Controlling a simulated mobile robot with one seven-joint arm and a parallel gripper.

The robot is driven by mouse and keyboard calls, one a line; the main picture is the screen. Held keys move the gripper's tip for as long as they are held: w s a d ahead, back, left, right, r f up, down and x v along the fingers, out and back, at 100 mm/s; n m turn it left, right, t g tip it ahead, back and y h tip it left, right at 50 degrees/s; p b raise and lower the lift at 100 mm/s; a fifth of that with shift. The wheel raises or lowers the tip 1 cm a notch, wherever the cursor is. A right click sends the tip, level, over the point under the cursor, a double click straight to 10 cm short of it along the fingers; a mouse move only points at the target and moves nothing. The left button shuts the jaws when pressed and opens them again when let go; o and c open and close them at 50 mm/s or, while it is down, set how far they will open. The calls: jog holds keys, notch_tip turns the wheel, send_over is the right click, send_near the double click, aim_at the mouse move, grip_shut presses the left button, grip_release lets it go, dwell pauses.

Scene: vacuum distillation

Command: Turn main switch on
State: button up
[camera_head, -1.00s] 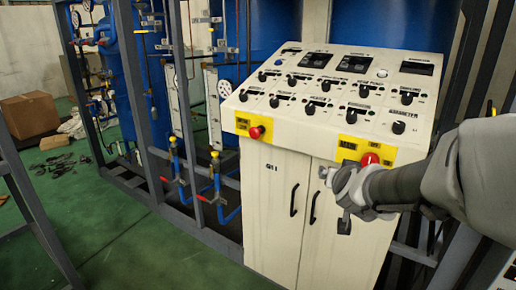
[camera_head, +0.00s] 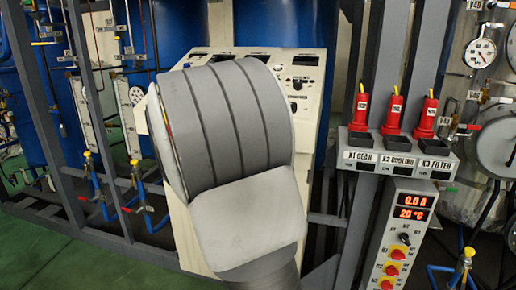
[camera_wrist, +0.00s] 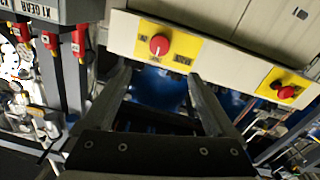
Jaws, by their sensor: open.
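The main switch (camera_wrist: 159,45) is a red round knob on a yellow plate at the lower edge of the cream control panel, seen in the wrist view. My gripper (camera_wrist: 158,76) is open and empty, its two fingers pointing toward the switch from below in the picture, one finger to each side of its line. The fingertips look close to the panel edge; I cannot tell whether they touch it. In the head view, my arm hides the switch and my gripper.
A second red knob on yellow (camera_wrist: 286,92) sits along the same panel edge. To the right in the head view are a shelf (camera_head: 400,152) with red plugs and a switch box (camera_head: 410,225) with displays. Green floor is open at lower left.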

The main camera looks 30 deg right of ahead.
jog(key=b+x, duration=0.1)
jog(key=x, duration=1.6)
jog(key=shift+w+d, duration=0.1)
jog(key=shift+d, duration=0.05)
jog(key=shift+c, duration=0.2)
jog(key=c, duration=1.3)
jog(key=shift+b, duration=0.3)
jog(key=shift+c, duration=0.2)
jog(key=shift+w+r+m+y+b, duration=0.1)
jog(key=shift+m+y+b, duration=0.1)
jog(key=shift+m+b, duration=3.7)
jog(key=shift+w+r+m+y+b, duration=0.1)
jog(key=shift+r+m+y+b, duration=0.1)
jog(key=shift+m+b, duration=3.65)
jog(key=shift+m+p, duration=0.9)
jog(key=shift+m, duration=0.15)
